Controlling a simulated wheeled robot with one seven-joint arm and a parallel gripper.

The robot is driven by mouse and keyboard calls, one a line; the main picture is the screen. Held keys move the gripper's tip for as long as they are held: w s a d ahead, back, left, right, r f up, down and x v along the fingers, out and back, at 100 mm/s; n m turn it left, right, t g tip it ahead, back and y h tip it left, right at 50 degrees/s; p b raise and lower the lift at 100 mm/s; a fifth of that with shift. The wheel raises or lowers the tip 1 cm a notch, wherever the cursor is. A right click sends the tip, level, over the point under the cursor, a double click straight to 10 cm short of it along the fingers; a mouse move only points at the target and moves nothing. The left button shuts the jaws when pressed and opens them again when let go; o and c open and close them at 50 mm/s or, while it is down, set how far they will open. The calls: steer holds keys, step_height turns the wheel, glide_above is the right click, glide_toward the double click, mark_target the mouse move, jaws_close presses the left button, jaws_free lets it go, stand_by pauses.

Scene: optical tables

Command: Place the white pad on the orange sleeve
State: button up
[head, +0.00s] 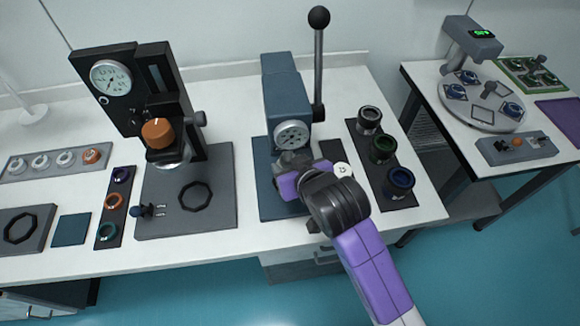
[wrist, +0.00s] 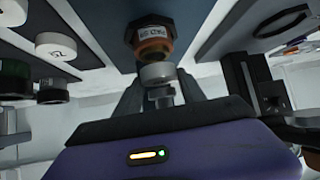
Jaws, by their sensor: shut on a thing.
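My gripper (head: 292,165) is at the front of the blue-grey lever press (head: 287,95), and its fingers are largely hidden there in the head view. In the wrist view my gripper (wrist: 160,94) is shut on a small whitish round pad (wrist: 158,72). Directly beyond the pad is the orange sleeve (wrist: 153,47), at a dark hexagonal piece (wrist: 152,29) with a white label. The pad overlaps the sleeve in this view; I cannot tell whether they touch. The sleeve is hidden in the head view.
Another white pad (head: 343,170) lies right of my gripper, beside a dark rack (head: 408,202) with several dark-rimmed rings. The press lever (head: 318,70) stands upright behind. A black gauge stand (head: 120,95) is at the left. White table is bare between the two presses.

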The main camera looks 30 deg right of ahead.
steer(key=shift+s+f, duration=0.1)
steer(key=shift+f, duration=0.65)
steer(key=shift+f, duration=0.15)
steer(key=o, duration=1.3)
steer(key=shift+o, duration=0.2)
steer(key=shift+r, duration=0.2)
steer(key=d+v, duration=0.1)
steer(key=v, duration=1.1)
steer(key=shift+a, duration=0.45)
